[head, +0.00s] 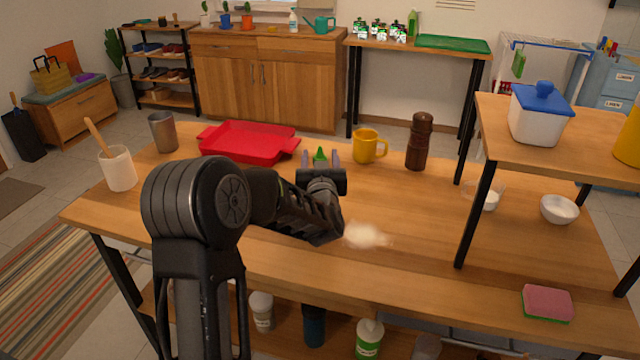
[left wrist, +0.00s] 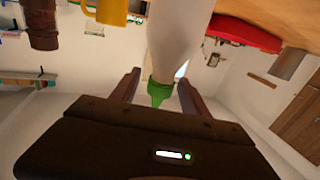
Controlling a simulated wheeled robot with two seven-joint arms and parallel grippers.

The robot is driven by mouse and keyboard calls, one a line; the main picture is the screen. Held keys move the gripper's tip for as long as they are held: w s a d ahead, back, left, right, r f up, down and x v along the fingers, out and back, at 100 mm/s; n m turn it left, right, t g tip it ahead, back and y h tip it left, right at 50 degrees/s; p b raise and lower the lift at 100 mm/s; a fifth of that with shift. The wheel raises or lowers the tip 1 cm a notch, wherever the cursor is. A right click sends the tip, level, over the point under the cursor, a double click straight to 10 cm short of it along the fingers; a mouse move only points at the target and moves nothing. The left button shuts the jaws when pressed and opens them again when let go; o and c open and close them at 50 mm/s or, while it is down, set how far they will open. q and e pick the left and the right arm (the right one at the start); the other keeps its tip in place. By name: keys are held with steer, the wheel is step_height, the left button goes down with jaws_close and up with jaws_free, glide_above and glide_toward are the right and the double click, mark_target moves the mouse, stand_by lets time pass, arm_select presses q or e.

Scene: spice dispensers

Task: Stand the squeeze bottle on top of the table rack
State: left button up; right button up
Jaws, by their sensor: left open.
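The squeeze bottle, white with a green pointed cap, stands on the table. In the head view only its green tip (head: 320,155) shows, the body hidden behind my gripper. In the left wrist view, its pale body (left wrist: 178,35) and green cap fill the top middle. My left gripper (head: 320,158) is open, its fingers on either side of the cap; it also shows in the left wrist view (left wrist: 158,85). I cannot tell whether they touch it. The table rack (head: 490,122) stands at the right, with a wooden top and black legs. My right gripper is not in view.
A white container with a blue lid (head: 538,118) and a yellow item (head: 629,140) stand on the rack. A red tray (head: 250,142), yellow mug (head: 366,146) and brown mill (head: 419,141) stand near the bottle. White bowls (head: 559,209) sit under the rack; a sponge (head: 547,302) lies in front.

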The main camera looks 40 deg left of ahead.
arm_select(q)
steer(key=shift+c, duration=0.3)
jaws_close()
stand_by(1.1)
